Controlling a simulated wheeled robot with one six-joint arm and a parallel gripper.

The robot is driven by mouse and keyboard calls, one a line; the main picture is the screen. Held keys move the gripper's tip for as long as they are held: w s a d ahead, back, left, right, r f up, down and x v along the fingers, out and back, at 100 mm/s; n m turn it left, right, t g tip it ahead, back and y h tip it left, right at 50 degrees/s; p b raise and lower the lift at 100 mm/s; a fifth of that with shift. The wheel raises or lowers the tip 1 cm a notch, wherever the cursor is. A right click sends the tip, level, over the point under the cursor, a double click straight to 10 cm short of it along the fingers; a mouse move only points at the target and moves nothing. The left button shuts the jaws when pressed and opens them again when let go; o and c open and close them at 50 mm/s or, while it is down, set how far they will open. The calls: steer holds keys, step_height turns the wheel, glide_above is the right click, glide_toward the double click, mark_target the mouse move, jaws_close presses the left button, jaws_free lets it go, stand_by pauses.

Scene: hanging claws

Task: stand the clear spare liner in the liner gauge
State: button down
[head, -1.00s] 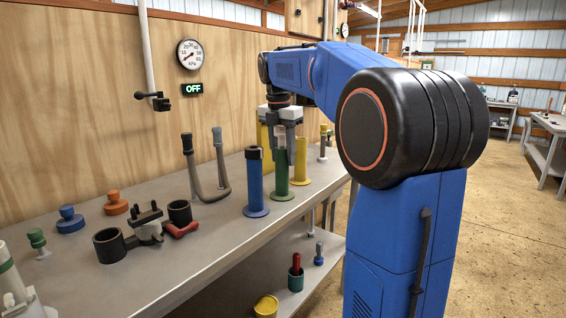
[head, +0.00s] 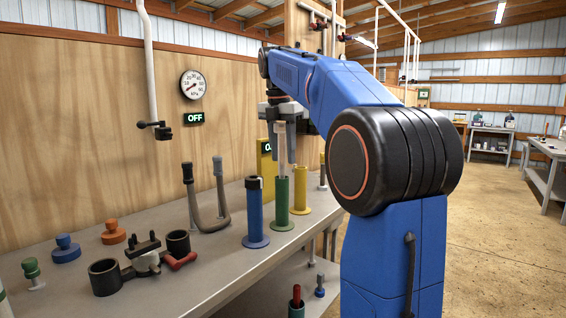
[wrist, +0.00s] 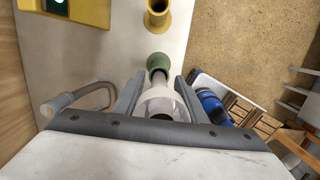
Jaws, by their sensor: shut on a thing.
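My gripper (head: 281,140) is shut on the clear spare liner (head: 283,160), a pale see-through tube held upright between the fingers. The liner also shows in the wrist view (wrist: 158,103). It is directly above the green tube stand (head: 282,203); I cannot tell whether its lower end is clear of the stand's mouth. A yellow box with a lit display (head: 265,162), which looks like the liner gauge, stands behind the blue and green stands, partly hidden by them. Its top and display show in the wrist view (wrist: 85,12).
A blue stand (head: 255,215) is left of the green one and a yellow stand (head: 300,192) right of it. A bent dark hose (head: 208,200) stands to the left. Claw parts (head: 145,257) and colored knobs lie on the front left of the bench (head: 215,262).

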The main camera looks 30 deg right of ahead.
mark_target(283, 136)
steer(key=shift+r, duration=2.35)
